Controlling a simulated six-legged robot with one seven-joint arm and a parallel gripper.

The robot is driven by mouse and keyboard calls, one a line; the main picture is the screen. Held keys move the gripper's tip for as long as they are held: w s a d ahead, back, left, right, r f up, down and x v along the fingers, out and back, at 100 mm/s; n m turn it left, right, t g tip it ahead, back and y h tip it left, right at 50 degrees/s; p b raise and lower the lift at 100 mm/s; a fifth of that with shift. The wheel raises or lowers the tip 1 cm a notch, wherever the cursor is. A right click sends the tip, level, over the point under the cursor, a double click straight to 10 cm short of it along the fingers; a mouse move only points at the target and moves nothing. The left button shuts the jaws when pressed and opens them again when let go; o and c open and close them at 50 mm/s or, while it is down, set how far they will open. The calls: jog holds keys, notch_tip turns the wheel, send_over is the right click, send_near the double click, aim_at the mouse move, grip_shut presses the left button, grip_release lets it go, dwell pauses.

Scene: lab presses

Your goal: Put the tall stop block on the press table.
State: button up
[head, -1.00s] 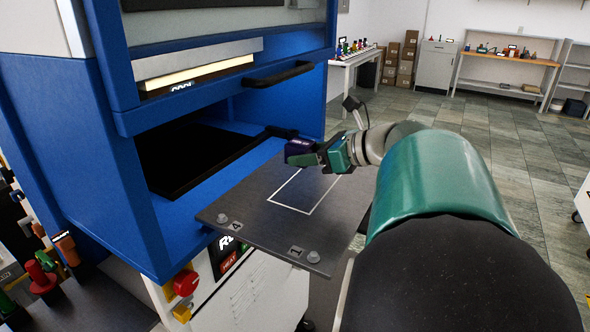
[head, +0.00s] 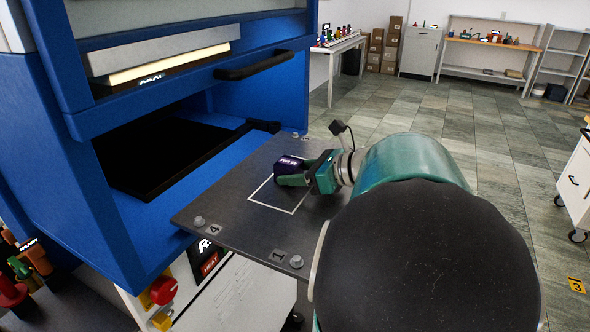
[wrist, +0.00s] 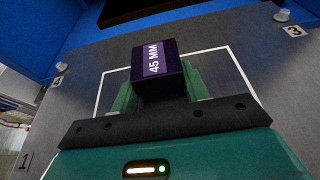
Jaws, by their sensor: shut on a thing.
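The stop block is dark purple with a label reading 45 MM in the wrist view (wrist: 156,72); the block also shows in the head view (head: 288,166). My gripper (head: 292,177) is shut on it, with a green finger on each side in the wrist view (wrist: 157,95). The block is over the white outlined square on the dark grey press table (head: 222,205). I cannot tell whether its underside touches the table. The near part of the block is hidden by my fingers.
The blue press (head: 150,217) stands at the left, with a dark opening behind the table and a black handle (head: 264,64) above. Bolts (head: 296,261) stand up at the table's corners. A red button (head: 163,290) is below. The table around the square is clear.

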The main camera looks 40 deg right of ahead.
jog(key=shift+s+d+r, duration=0.15)
jog(key=shift+s+d, duration=0.05)
jog(key=shift+s, duration=0.1)
jog(key=shift+w+a, duration=0.15)
jog(key=shift+w, duration=0.1)
jog(key=shift+s+f, duration=0.25)
jog(key=shift+f, duration=0.05)
jog(key=o, duration=1.2)
jog(key=shift+w, duration=0.15)
jog(key=shift+r, duration=0.2)
jog(key=v, duration=1.2)
